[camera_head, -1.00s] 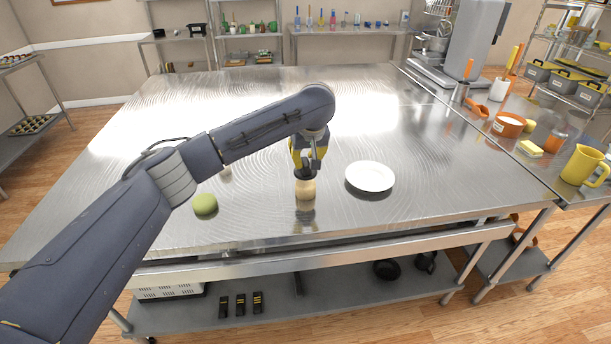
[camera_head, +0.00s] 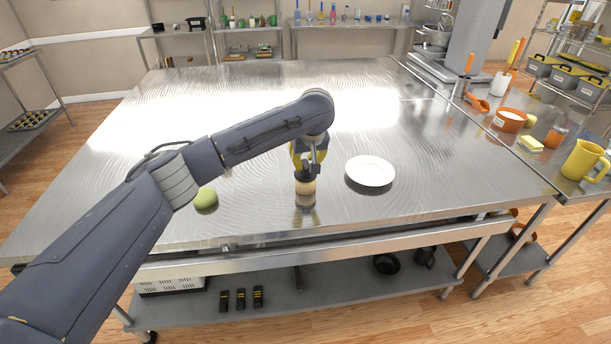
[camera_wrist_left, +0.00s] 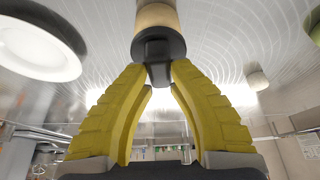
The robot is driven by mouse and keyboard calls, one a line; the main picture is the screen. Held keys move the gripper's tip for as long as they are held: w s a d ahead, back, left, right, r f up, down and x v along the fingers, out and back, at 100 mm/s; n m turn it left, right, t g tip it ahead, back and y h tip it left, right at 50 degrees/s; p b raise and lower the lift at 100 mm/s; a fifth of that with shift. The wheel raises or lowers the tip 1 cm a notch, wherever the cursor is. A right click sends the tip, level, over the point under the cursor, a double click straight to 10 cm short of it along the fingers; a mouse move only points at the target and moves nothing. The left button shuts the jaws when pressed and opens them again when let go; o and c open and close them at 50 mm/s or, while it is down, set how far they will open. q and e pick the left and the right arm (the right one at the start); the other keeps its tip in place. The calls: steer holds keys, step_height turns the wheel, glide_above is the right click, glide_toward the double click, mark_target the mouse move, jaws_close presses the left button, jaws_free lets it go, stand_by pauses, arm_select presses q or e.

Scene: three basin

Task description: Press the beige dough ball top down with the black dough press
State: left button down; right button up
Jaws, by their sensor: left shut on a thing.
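The black dough press (camera_wrist_left: 157,45) is held between the yellow fingers of my left gripper (camera_head: 308,166). My left gripper is shut on the press handle. The beige dough ball (camera_head: 305,187) stands on the steel table directly under the press. In the left wrist view the beige dough (camera_wrist_left: 156,16) meets the flat black disc, and they look to be touching. The arm and fingers partly hide the press in the head view. My right gripper is not in view.
A white plate (camera_head: 370,171) lies right of the dough on the steel table (camera_head: 420,130). A green ball (camera_head: 206,198) sits to the left. The back of the table is clear.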

arm_select(q)
steer(key=shift+f, duration=0.35)
stand_by(0.5)
steer(key=shift+r, duration=0.2)
stand_by(0.6)
steer(key=shift+r, duration=1.35)
steer(key=shift+f, duration=0.25)
steer(key=shift+f, duration=1.6)
stand_by(0.5)
steer(key=shift+r, duration=1.45)
steer(key=shift+f, duration=0.35)
